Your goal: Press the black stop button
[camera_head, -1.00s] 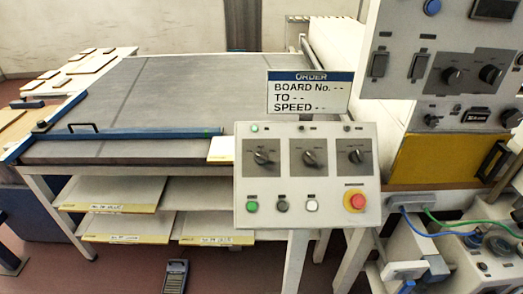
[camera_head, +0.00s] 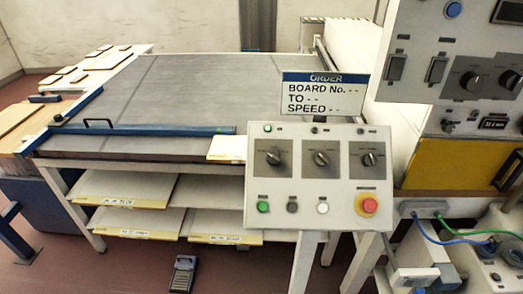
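The black stop button (camera_head: 292,207) is a small dark round button on the lower row of the white control panel (camera_head: 265,186). It sits between a green button (camera_head: 263,207) on its left and a white button (camera_head: 322,207) on its right. A large red mushroom button on a yellow base (camera_head: 367,204) is at the panel's lower right. Neither of my grippers is in view, and nothing covers the black button.
Three rotary knobs (camera_head: 321,159) sit above the buttons. An order sign (camera_head: 322,94) stands behind the panel. A grey conveyor table (camera_head: 190,90) with boards on shelves below is behind to the left. A grey machine cabinet (camera_head: 430,45) and green and blue cables are at right.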

